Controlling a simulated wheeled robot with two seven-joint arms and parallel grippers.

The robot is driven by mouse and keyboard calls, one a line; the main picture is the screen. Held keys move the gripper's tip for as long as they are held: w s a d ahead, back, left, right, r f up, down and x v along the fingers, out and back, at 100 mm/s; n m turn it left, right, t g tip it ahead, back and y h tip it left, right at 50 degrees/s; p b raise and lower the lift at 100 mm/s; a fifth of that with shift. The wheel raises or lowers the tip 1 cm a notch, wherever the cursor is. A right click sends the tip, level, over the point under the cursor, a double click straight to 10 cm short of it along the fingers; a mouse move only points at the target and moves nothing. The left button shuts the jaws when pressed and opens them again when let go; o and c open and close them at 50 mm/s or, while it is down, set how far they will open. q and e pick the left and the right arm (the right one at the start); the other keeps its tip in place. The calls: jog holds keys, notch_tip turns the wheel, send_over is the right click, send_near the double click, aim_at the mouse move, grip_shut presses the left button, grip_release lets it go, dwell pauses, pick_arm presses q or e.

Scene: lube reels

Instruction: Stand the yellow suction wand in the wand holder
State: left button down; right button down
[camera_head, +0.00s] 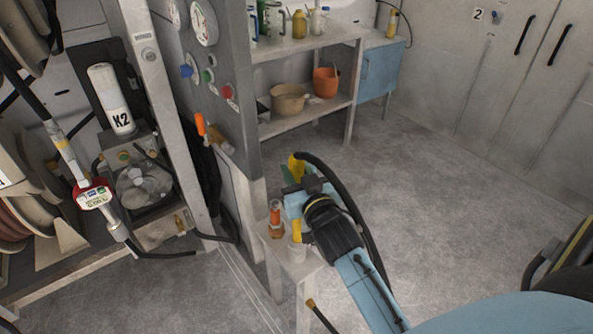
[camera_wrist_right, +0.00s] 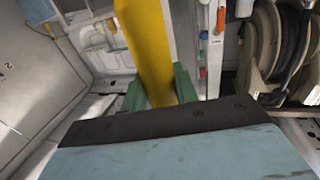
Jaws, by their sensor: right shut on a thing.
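The yellow suction wand (camera_head: 297,165) shows above my right gripper (camera_head: 292,181) in the head view, with a black hose arching away from its top. In the right wrist view the wand (camera_wrist_right: 146,45) runs upright between the green fingers of the same gripper (camera_wrist_right: 160,92), which is shut on it. A yellow length also shows below the gripper, at the mouth of a pale cup (camera_head: 297,250) on a small stand; this looks like the wand's lower part and the holder. My wrist hides the middle, so I cannot tell how deep it sits. My left gripper is not in view.
A gauge panel (camera_head: 213,65) and shelves (camera_head: 309,118) rise behind. The floor at the right is open.

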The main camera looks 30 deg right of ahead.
jog(key=shift+f, duration=0.25)
dwell(0.6)
jog(key=c, duration=1)
grip_release()
jog(key=s+a, duration=0.2)
jog(key=s, duration=1.1)
jog(key=shift+a+p, duration=0.2)
jog(key=shift+p, duration=0.1)
jog(key=shift+s, duration=0.1)
jog(key=s+a+f+n+g+y, duration=0.1)
jog(key=s+a+f+g, duration=0.15)
jog(key=f, duration=0.85)
jog(key=s+a+f+n+g+y, duration=0.1)
jog(key=s+a+f+g+y, duration=0.15)
jog(key=f, duration=0.85)
jog(key=s+a+f+n+g, duration=0.1)
jog(key=a+f+g, duration=0.15)
jog(key=f, duration=0.85)
jog(key=s+d+f+g, duration=0.3)
jog(key=s+f, duration=0.6)
jog(key=s, duration=0.3)
jog(key=s+d+f+n+g, duration=0.1)
jog(key=s+d+f+g, duration=0.3)
jog(key=s+f, duration=0.5)
jog(key=s+g, duration=0.2)
jog(key=s, duration=0.2)
jog(key=shift+d+f+n, duration=0.3)
jog(key=shift+f, duration=0.1)
